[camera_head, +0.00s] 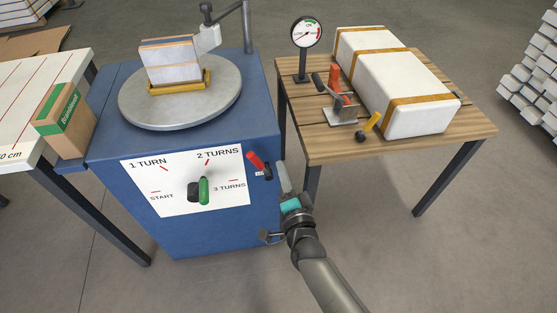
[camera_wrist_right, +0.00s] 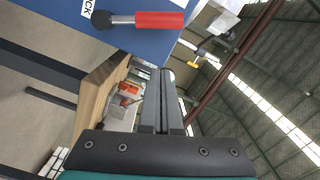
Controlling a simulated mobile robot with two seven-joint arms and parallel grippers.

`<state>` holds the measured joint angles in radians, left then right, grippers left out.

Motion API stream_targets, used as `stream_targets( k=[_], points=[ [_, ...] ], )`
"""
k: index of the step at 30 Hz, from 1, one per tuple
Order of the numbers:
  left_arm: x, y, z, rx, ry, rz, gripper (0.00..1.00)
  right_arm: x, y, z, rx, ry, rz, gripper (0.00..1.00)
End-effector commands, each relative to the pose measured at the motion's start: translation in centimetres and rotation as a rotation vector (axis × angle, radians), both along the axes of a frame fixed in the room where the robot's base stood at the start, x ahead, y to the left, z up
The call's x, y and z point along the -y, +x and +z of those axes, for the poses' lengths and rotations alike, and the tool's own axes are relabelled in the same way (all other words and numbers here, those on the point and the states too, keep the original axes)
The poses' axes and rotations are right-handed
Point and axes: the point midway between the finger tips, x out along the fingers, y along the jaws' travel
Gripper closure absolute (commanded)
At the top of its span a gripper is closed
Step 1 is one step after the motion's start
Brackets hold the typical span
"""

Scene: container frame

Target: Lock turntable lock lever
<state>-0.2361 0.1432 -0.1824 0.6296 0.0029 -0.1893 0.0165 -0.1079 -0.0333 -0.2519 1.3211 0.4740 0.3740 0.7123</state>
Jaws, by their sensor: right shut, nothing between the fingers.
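The lock lever (camera_head: 256,161), with a red handle and a black pivot, sits at the right edge of the blue turntable machine's front panel (camera_head: 220,240). Its handle points up and left from the pivot. In the right wrist view the lever (camera_wrist_right: 158,20) shows near the top, beside a partly cut-off label. My right gripper (camera_head: 282,168) is just right of the lever, apart from it, pointing up past the machine's side. Its fingers (camera_wrist_right: 163,75) are together and empty. My left gripper is not in view.
The machine carries a round grey turntable (camera_head: 215,98) with a strapped box (camera_head: 171,62). A green-handled dial (camera_head: 203,190) is on its front. A wooden table (camera_head: 440,145) at right holds a white wrapped package (camera_head: 390,75), a gauge (camera_head: 306,32) and a strapping tool (camera_head: 342,108).

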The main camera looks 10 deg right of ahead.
Motion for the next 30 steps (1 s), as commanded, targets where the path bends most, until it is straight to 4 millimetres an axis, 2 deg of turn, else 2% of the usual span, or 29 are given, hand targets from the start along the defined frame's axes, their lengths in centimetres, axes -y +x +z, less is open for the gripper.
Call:
stream_targets(
  k=[1,6,12,30],
  points=[
    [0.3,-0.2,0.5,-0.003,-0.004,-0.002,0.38,0.1,-1.1,0.2,-0.001,-0.001,0.001,1.0],
    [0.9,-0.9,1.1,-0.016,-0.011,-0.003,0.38,0.3,-4.1,0.3,0.0,0.0,0.001,1.0],
    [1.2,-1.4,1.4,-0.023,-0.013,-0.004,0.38,0.5,-6.2,0.2,0.002,0.001,0.001,1.0],
    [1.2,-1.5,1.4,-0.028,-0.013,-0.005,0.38,0.5,-6.7,0.2,0.003,0.001,0.0,1.0]
  ],
)
